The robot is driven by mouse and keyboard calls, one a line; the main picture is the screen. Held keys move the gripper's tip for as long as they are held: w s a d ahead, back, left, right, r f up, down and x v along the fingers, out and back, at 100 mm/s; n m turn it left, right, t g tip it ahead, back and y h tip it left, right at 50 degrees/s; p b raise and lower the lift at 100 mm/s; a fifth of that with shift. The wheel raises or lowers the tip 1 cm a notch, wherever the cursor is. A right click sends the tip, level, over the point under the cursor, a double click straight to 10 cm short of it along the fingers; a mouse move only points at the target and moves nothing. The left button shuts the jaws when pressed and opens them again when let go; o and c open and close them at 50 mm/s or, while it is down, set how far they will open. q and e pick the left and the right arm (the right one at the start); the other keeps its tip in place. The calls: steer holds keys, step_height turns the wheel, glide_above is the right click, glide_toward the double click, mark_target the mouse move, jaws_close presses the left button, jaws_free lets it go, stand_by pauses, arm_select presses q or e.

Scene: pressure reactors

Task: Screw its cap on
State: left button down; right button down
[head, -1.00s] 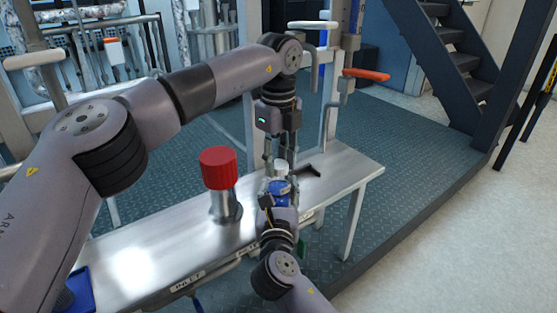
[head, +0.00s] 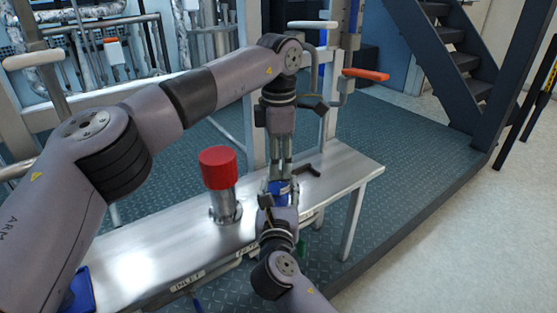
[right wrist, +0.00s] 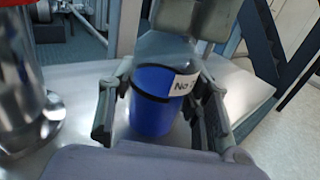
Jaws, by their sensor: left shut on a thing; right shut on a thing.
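A blue bottle (head: 281,187) stands upright near the bench's front edge. In the right wrist view the bottle (right wrist: 155,103) shows a white label and a dark band. My right gripper (right wrist: 158,118) is shut on its body, one finger on each side. My left gripper (head: 280,176) points straight down from above, shut around the bottle's top. The cap is hidden between its fingers, so I cannot tell how it sits on the neck. In the right wrist view, grey parts of the left gripper fill the space just above the bottle.
A metal cylinder with a red top (head: 218,168) stands on the steel bench (head: 160,238), left of the bottle. An orange lever (head: 366,74) sticks out behind. The bench's left part is mostly clear.

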arm_select(q)
steer(key=m, duration=0.6)
steer(key=shift+m, duration=0.4)
steer(key=m, duration=0.4)
steer(key=c, duration=1)
jaws_free()
steer(key=shift+c, duration=0.2)
step_height(320, 180, up, 12)
arm_select(e)
steer(key=c, duration=0.8)
jaws_free()
steer(key=shift+o, duration=0.2)
